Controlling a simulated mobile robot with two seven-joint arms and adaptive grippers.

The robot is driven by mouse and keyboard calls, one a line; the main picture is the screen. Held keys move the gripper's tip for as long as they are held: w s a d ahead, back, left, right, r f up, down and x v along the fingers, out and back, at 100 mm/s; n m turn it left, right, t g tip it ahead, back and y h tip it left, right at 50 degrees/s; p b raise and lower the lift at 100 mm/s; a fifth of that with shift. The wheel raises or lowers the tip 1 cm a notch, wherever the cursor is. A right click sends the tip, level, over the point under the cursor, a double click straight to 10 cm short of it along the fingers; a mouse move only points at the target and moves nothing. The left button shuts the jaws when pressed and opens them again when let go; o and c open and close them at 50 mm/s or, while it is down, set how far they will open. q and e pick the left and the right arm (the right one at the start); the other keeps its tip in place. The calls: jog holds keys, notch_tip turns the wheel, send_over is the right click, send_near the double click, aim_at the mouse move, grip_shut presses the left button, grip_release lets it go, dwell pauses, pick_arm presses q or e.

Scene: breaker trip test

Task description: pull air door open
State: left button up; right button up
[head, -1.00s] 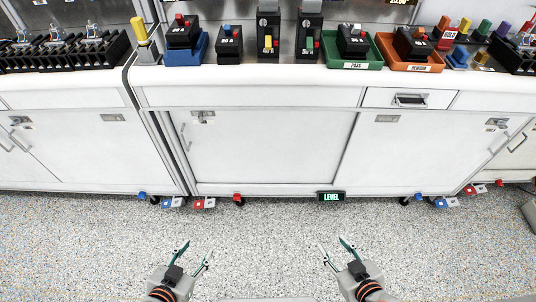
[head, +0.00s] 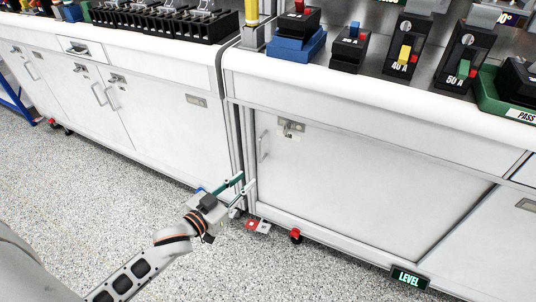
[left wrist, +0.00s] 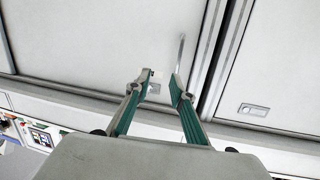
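A white cabinet door (head: 340,180) fills the middle right of the head view, with a slim vertical bar handle (head: 263,146) near its left edge and a small metal latch (head: 291,127) above. I cannot read any "air" label on it. My left gripper (head: 246,182) is open and empty, low in front of the seam left of this door and below the handle. In the left wrist view the open fingers (left wrist: 163,78) point toward the door, and the handle (left wrist: 181,54) shows beyond the tips, apart from them. My right gripper is out of view.
The counter (head: 390,108) above carries breaker blocks, a blue tray (head: 297,44) and a green tray (head: 490,98). More cabinets (head: 150,115) stand to the left. Red and white floor pieces (head: 257,226) and a LEVEL sign (head: 410,277) sit along the base. The speckled floor (head: 100,200) is clear.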

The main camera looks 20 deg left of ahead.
aim_at(260, 150)
pick_arm(q)
jog(key=shift+t+h, duration=0.4)
jog(key=shift+t, duration=0.4)
jog(key=shift+w+a+f+b, duration=0.3)
jog(key=shift+w+b, duration=0.9)
jog(key=shift+w, duration=1.5)
jog(key=shift+w+a+f+b, duration=0.35)
jog(key=shift+w+b, duration=0.9)
jog(key=shift+w, duration=1.4)
jog(key=shift+w+a+f+b, duration=0.3)
jog(key=shift+w+b, duration=0.9)
jog(key=shift+w, duration=1.5)
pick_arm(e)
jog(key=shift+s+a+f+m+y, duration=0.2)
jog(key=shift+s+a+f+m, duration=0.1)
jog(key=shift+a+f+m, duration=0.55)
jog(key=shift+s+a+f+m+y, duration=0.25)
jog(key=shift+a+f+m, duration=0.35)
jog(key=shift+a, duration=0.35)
pick_arm(q)
grip_shut()
